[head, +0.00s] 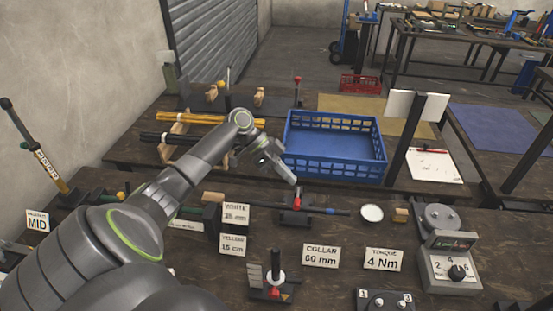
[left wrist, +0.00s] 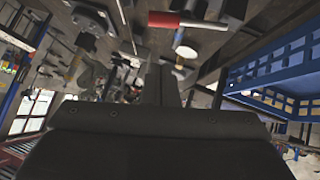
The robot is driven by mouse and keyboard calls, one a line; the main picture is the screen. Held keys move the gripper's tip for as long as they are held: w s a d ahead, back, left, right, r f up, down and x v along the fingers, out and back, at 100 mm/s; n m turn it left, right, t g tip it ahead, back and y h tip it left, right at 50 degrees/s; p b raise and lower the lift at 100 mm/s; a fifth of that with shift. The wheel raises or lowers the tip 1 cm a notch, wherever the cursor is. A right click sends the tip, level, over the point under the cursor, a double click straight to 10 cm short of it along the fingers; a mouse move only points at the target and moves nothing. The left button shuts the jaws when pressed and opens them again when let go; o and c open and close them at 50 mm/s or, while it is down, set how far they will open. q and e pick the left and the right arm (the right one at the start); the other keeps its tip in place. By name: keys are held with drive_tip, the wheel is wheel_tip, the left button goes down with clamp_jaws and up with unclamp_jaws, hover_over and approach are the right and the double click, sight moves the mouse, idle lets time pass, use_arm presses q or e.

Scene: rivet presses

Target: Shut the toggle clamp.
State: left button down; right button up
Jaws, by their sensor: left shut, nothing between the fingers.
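The toggle clamp (head: 297,204) seems to be the small dark device with red parts and a long dark bar in front of the blue crate; I cannot tell clearly how its lever stands. My left gripper (head: 291,179) is shut and empty, just above and behind it, by the crate's near left corner. In the left wrist view the shut fingers (left wrist: 161,84) point up the picture. Beyond them lies a red grip (left wrist: 176,20) with a pale rod, apart from the fingers, perhaps part of the clamp. My right gripper is not in view.
The blue crate (head: 334,172) stands behind the clamp. A white round dish (head: 371,212) and a wooden block (head: 400,215) are to its right. Label cards stand in front, with a black-handled fixture (head: 274,277) and a torque dial box (head: 452,266).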

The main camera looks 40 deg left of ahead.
sight(295, 202)
use_arm(q)
drive_tip(key=f, duration=0.1)
drive_tip(key=d+f+p, duration=0.1)
drive_tip(key=f, duration=0.3)
drive_tip(key=shift+s+d+p, duration=0.3)
drive_tip(key=shift+d, duration=0.05)
drive_tip(key=shift+s+d+f+m+t+y+b, duration=0.25)
drive_tip(key=shift+s+f+t+b, duration=0.2)
drive_tip(key=shift+f, duration=0.25)
drive_tip(key=shift+s+d+f+b, duration=0.1)
drive_tip(key=shift+s+f+b, duration=0.1)
drive_tip(key=shift+f+b, duration=0.25)
